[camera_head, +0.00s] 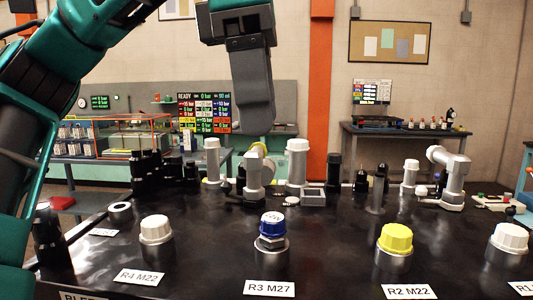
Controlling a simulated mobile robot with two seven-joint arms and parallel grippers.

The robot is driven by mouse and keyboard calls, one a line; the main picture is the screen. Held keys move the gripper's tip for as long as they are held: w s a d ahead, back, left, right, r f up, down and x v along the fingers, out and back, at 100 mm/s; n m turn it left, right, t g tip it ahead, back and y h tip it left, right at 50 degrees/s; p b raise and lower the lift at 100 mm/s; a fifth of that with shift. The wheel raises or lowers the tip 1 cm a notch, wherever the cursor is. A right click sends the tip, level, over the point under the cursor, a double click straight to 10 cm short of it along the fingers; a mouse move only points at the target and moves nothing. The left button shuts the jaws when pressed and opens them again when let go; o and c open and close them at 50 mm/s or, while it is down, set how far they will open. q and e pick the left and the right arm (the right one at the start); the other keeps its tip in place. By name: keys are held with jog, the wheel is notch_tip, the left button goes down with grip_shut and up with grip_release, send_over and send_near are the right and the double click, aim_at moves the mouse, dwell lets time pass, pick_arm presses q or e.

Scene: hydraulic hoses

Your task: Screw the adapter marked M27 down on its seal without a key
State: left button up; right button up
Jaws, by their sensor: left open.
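Behind the label R3 M27 (269,288) at the front of the black bench stands a metal fitting (271,246) with a hex part and a blue cap (272,224) on top. The cap has a pale disc on it. Whether a gap shows between the hex part and the seal under it is too small to tell. My left gripper (257,130) comes in from the top left and points down, above and behind the blue cap, well apart from it. It is open, with its fingers nearly in line with the view. My right gripper is out of view.
White-capped fitting R4 M22 (156,236) stands to the left, yellow-capped R2 M22 (395,246) and another white cap (509,240) to the right. Several upright fittings and elbows, such as a grey elbow (452,178), stand along the back of the bench (330,240). Bare bench lies between.

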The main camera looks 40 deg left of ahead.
aim_at(273, 217)
pick_arm(q)
jog(key=f, duration=0.7)
jog(key=d+f+b, duration=0.1)
jog(key=f, duration=0.3)
jog(key=shift+w+d+f, duration=0.1)
jog(key=shift+w+f, duration=0.15)
jog(key=shift+w, duration=0.05)
jog(key=shift+d+f+b, duration=0.1)
jog(key=shift+f+b, duration=0.2)
jog(key=shift+f, duration=0.35)
jog(key=shift+w, duration=0.1)
jog(key=c, duration=0.9)
jog(key=o, duration=0.9)
jog(key=shift+r, duration=0.1)
